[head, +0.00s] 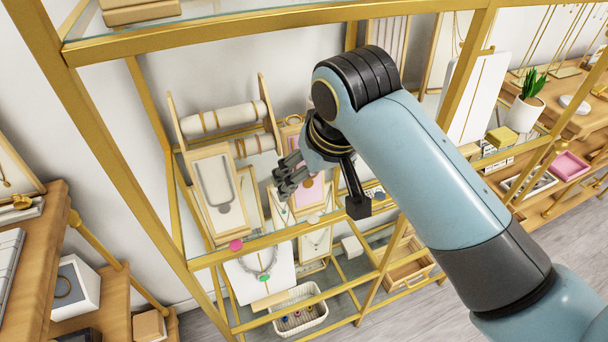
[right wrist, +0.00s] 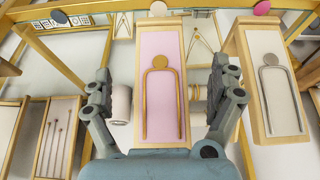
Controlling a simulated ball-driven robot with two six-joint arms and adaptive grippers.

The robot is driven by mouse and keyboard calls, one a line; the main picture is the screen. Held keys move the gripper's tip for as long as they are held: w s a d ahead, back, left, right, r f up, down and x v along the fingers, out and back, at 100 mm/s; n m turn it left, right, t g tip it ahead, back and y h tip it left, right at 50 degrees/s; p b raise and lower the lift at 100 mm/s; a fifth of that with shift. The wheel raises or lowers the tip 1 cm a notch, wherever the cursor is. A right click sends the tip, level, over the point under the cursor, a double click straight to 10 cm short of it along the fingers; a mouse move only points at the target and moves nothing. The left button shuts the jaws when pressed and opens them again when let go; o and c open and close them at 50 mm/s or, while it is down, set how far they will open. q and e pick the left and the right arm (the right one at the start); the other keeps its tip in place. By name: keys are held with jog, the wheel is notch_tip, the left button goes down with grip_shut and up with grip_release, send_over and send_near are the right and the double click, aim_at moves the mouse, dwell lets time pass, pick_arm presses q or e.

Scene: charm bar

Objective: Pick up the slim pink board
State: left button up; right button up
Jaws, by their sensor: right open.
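The slim pink board (head: 312,191) has a light wooden frame and stands on the glass shelf of the gold rack. It also shows in the right wrist view (right wrist: 178,48), upright in the picture, with a gold necklace shape and a round disc on its face. My right gripper (head: 286,178) reaches over the shelf from the right and partly covers the board in the head view. In the right wrist view my right gripper (right wrist: 165,92) is open, with one finger on each side of the board and visible gaps between. My left gripper is in neither view.
A white-faced necklace board (head: 217,180) stands left of the pink board, and it is at the right in the wrist view (right wrist: 276,95). A bracelet stand (head: 222,119) is behind. Gold posts and rails frame the shelf. A white basket (head: 298,320) is below.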

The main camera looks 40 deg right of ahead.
jog(key=w, duration=0.3)
jog(key=w+d, duration=0.1)
jog(key=shift+w+d+f, duration=0.1)
jog(key=shift+w+f, duration=0.25)
jog(key=shift+f, duration=0.05)
jog(key=shift+w+f, duration=0.1)
jog(key=shift+f, duration=0.05)
jog(key=c, duration=1.3)
jog(key=shift+c, duration=0.3)
